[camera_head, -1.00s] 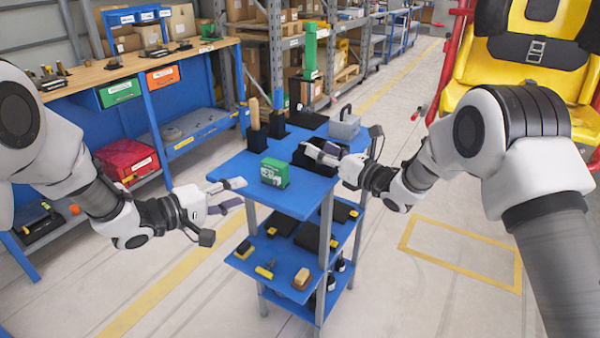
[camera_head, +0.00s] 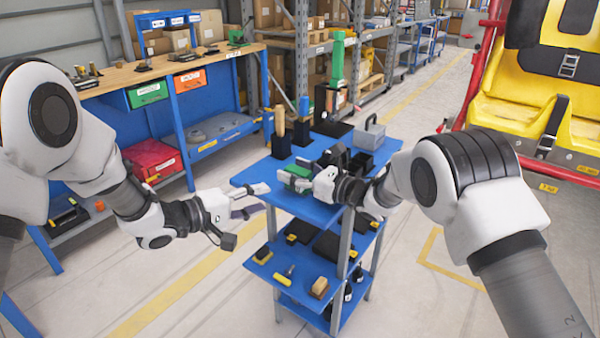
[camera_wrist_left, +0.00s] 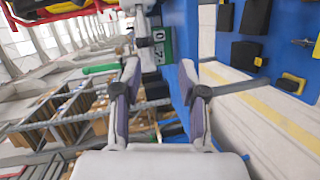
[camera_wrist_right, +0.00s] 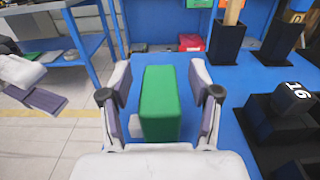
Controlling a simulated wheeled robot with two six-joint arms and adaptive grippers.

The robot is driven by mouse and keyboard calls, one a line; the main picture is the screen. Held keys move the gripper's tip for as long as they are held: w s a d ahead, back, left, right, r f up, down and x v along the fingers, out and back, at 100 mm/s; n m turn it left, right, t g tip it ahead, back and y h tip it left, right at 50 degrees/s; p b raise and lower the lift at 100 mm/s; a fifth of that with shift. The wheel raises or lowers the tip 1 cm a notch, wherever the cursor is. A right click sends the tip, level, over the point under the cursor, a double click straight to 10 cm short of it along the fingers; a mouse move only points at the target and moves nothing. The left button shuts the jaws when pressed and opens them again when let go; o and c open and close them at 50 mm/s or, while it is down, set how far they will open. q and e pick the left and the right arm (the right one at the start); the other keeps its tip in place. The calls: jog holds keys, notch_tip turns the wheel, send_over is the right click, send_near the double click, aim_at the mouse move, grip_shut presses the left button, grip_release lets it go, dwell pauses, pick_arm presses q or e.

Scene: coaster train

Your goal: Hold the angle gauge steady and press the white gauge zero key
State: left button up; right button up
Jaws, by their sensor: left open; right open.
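The angle gauge (camera_head: 299,171) is a green box on the blue cart top, partly hidden by my right gripper (camera_head: 289,181) in the head view. In the right wrist view the green gauge (camera_wrist_right: 160,103) stands between the open fingers, with a gap to each. A small pale block (camera_wrist_right: 136,126) shows at its lower left; I cannot tell whether this is the white zero key. My left gripper (camera_head: 260,201) is open and empty off the cart's left edge. In the left wrist view it points toward the gauge's display side (camera_wrist_left: 166,45).
The blue cart (camera_head: 257,176) also carries dark holders with upright tools (camera_head: 280,135), a dark bin (camera_head: 362,161) and a grey box with a handle (camera_head: 369,134). A workbench (camera_head: 165,67) stands at the left. The floor left of the cart is clear.

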aim_at(298, 189)
grip_shut()
pick_arm(q)
jog(key=c, duration=0.7)
jog(key=m, duration=0.2)
jog(key=shift+r+m+h, duration=0.3)
jog(key=shift+r+m, duration=0.1)
grip_shut()
jog(key=s+d+f+m+t+y, duration=0.25)
jog(key=m+t, duration=0.25)
jog(key=m, duration=0.6)
jog(key=x, duration=0.7)
jog(key=shift+w+d+f, duration=0.1)
jog(key=shift+w+f, duration=0.15)
jog(key=shift+w, duration=0.15)
